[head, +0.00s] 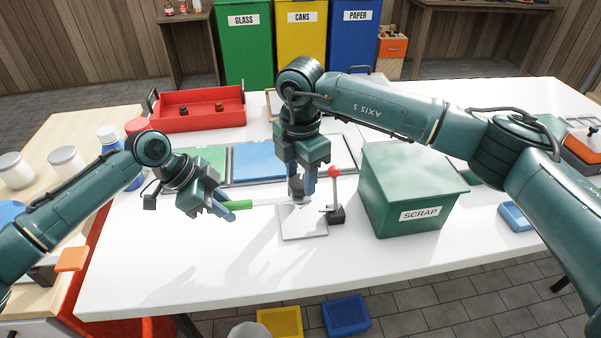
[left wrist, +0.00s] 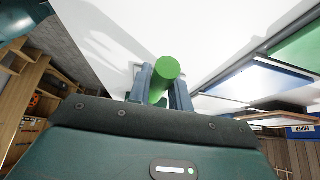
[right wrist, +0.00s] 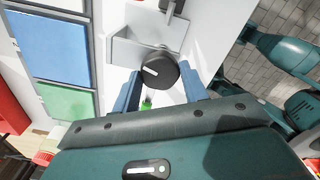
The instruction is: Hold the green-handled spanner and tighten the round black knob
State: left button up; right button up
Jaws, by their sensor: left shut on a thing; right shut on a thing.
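The green-handled spanner (head: 238,205) lies level above the white table, its metal shaft pointing right toward the metal bracket (head: 303,224). My left gripper (head: 222,203) is shut on its green handle; the handle's round end (left wrist: 165,69) shows between the fingers in the left wrist view. The round black knob (right wrist: 158,71), with a white line on its top, sits over the bracket between the fingers of my right gripper (right wrist: 160,86). The right gripper (head: 301,188) points straight down and is shut on the knob. The spanner's far end is hard to make out beside it.
A red-balled lever (head: 334,172) on a black base stands just right of the bracket. The green scrap box (head: 415,190) is further right. A red tray (head: 198,121) and blue and green panels lie behind. The front of the table is clear.

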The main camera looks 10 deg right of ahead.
jog(key=m, duration=0.5)
jog(key=shift+w+r+m, duration=0.15)
jog(key=shift+r+m, duration=0.1)
jog(key=shift+m, duration=0.05)
jog(key=m, duration=0.4)
jog(key=shift+a+m, duration=0.25)
jog(key=shift+m, duration=0.25)
jog(key=shift+d+m, duration=0.15)
jog(key=shift+m, duration=0.35)
jog(key=o, duration=1)
jog(key=shift+f, duration=0.2)
jog(key=shift+d, duration=0.1)
jog(key=shift+r+n, duration=0.1)
jog(key=shift+n, duration=0.2)
